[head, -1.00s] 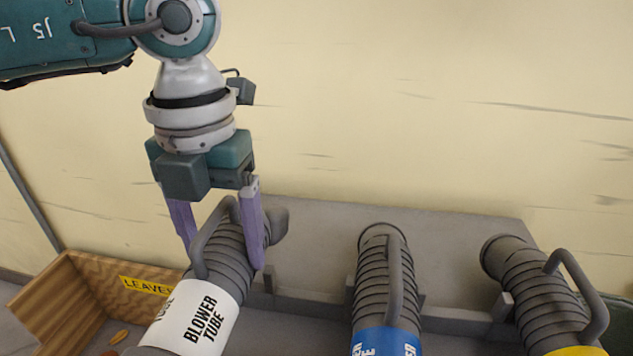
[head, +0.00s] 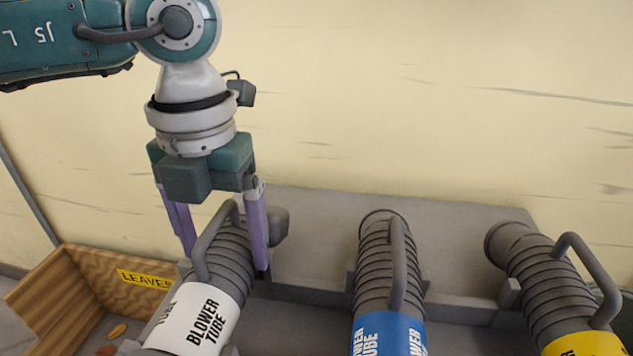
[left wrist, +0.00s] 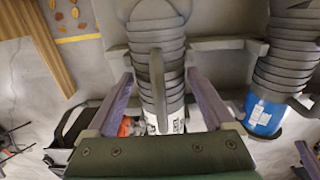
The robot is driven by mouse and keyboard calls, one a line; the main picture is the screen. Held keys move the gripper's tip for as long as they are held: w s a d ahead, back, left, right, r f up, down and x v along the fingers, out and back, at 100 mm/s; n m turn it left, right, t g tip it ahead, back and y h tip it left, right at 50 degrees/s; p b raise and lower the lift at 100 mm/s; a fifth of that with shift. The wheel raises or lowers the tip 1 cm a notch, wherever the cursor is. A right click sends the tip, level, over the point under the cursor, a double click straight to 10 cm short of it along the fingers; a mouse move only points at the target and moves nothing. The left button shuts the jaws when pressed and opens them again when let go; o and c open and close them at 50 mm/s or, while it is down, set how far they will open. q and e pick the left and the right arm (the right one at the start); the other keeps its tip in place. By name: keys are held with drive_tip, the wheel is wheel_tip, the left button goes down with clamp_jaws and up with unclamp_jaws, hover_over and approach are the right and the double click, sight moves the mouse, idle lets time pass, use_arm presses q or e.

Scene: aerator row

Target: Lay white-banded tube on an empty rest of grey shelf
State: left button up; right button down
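The white-banded tube (head: 196,316) is a grey ribbed hose with a loop handle and a white "BLOWER TUBE" band. It lies at the left end of the grey shelf (head: 445,309), apparently in a rest, with grey bracket parts showing on both sides. My left gripper (head: 226,262) has its purple fingers on either side of the tube. In the left wrist view gaps show between the fingers and the tube (left wrist: 158,68), so the gripper is open. My right gripper is not in the head view; a purple piece at the wrist view's right edge may be part of it.
A blue-banded tube (head: 385,335) and a yellow-banded tube (head: 585,345) lie on the shelf to the right. A wooden box (head: 45,285) labelled "LEAVES" stands at the left with leaves in it. A pale wall rises behind.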

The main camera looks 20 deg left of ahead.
use_arm(q)
drive_tip(key=shift+o, duration=0.8)
